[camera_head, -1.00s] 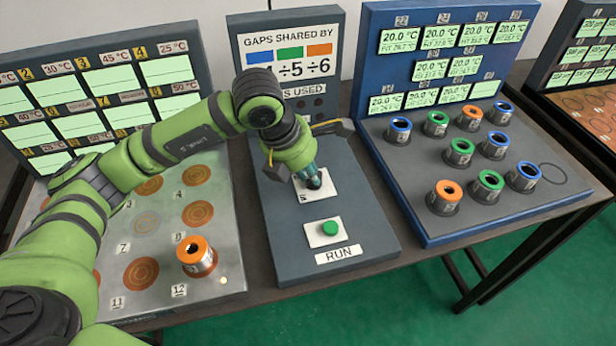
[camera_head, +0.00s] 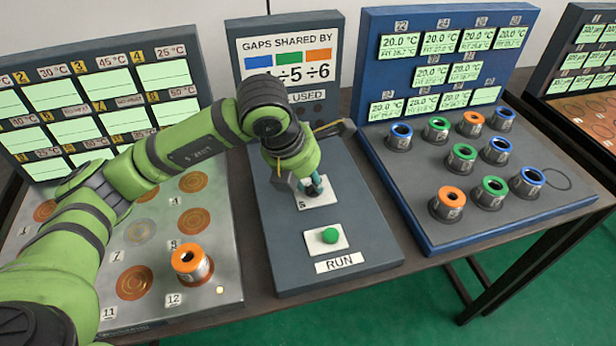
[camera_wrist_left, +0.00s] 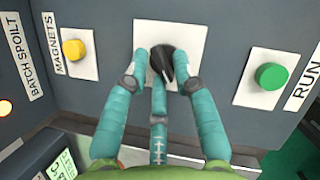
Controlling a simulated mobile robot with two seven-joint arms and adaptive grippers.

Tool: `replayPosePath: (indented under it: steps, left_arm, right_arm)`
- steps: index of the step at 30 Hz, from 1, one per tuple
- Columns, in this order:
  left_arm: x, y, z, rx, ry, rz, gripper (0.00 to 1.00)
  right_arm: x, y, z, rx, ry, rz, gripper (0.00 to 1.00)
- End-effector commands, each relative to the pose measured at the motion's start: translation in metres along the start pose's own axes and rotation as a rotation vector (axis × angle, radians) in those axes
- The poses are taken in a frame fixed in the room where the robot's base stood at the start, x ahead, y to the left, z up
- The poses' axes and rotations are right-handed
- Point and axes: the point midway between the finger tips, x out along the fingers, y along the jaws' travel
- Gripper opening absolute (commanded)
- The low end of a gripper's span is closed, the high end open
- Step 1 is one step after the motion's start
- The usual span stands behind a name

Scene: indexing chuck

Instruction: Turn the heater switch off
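The switch is a black rotary knob (camera_wrist_left: 160,62) on a white plate (camera_wrist_left: 190,35) in the left wrist view. Its grip bar runs tilted from upper left to lower right. The three teal fingers of my left gripper (camera_wrist_left: 161,65) surround the knob, one on each side and one in front. Whether they press on it is not clear. In the head view my left gripper (camera_head: 312,188) points down at the white plate (camera_head: 325,195) on the middle console and hides most of the knob. No label naming the heater is readable. My right gripper is not in view.
A green RUN button (camera_wrist_left: 272,76) is right of the knob, and a yellow MAGNETS button (camera_wrist_left: 74,50) is left of it. An orange-topped spool (camera_head: 192,264) stands on the left panel. Several spools stand on the blue panel (camera_head: 420,222).

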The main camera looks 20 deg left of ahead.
Motion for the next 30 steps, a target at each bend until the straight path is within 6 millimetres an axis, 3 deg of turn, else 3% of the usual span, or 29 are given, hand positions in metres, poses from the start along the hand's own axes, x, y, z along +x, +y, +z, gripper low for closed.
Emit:
replayPosePath:
  steps: [13, 24, 30]
  left_arm:
    - [-0.009, 0.0, 0.001, 0.001, -0.003, 0.0, 0.4]
    - [-0.082, 0.0, 0.002, 0.002, -0.005, 0.002, 0.4]
    - [-0.111, 0.0, 0.001, 0.001, -0.002, 0.002, 0.4]
  right_arm:
    - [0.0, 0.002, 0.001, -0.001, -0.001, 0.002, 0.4]
    - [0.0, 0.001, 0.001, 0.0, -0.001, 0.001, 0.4]
    - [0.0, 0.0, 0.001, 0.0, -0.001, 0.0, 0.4]
